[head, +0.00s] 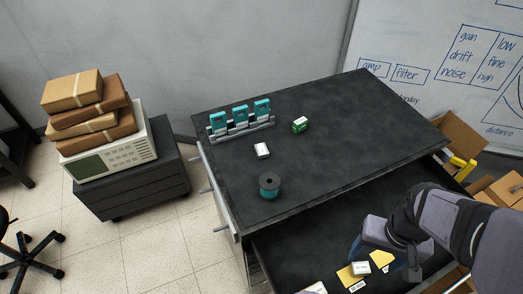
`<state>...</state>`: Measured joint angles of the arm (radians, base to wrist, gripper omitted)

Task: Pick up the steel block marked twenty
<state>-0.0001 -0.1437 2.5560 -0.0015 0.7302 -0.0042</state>
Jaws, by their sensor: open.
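A small pale grey-white block (361,268) lies in the open drawer (300,245), beside yellow cards. Its marking is too small to read, so I cannot tell if it says twenty. Another small whitish block with dark marks (262,150) lies on the dark cabinet top, also unreadable. My gripper (378,252) reaches in from the right over the drawer, close above and just right of the grey-white block. It is open, and no block shows between its jaws. The fingertips are partly hidden by the gripper body.
Yellow cards (350,277) lie in the drawer. Cardboard boxes (460,140) stand at right. The cabinet top's right half is clear.

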